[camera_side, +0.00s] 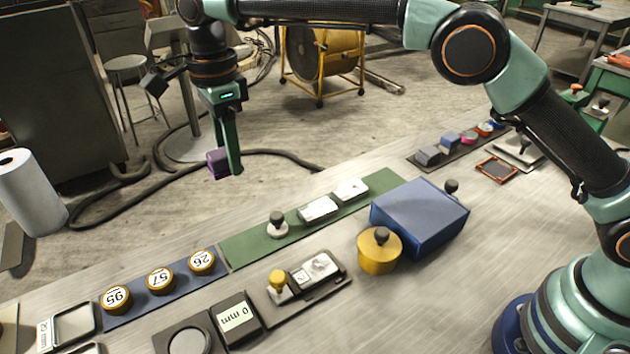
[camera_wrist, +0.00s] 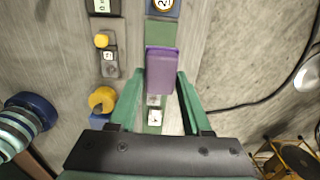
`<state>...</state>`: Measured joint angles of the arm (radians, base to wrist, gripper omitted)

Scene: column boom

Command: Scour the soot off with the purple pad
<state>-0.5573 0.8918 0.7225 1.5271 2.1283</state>
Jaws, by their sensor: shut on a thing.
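The purple pad (camera_side: 217,163) is held between the fingers of my gripper (camera_side: 228,160), in the air above the far side of the bench. In the wrist view the pad (camera_wrist: 162,70) sits between the green fingertips (camera_wrist: 160,85), and it covers part of the green strip (camera_wrist: 160,32). Two white blocks (camera_side: 318,209) (camera_side: 350,190) lie on the green strip (camera_side: 245,248) in the side view; small dark marks show on them, but I cannot tell whether these are soot. My gripper is clear of both.
A black-knobbed white piece (camera_side: 278,228) stands on the green strip. A blue box (camera_side: 420,217) and a yellow knobbed pot (camera_side: 379,252) stand to its right. Numbered yellow-rimmed discs (camera_side: 160,280) lie on a blue strip at left. A paper roll (camera_side: 30,192) stands at far left.

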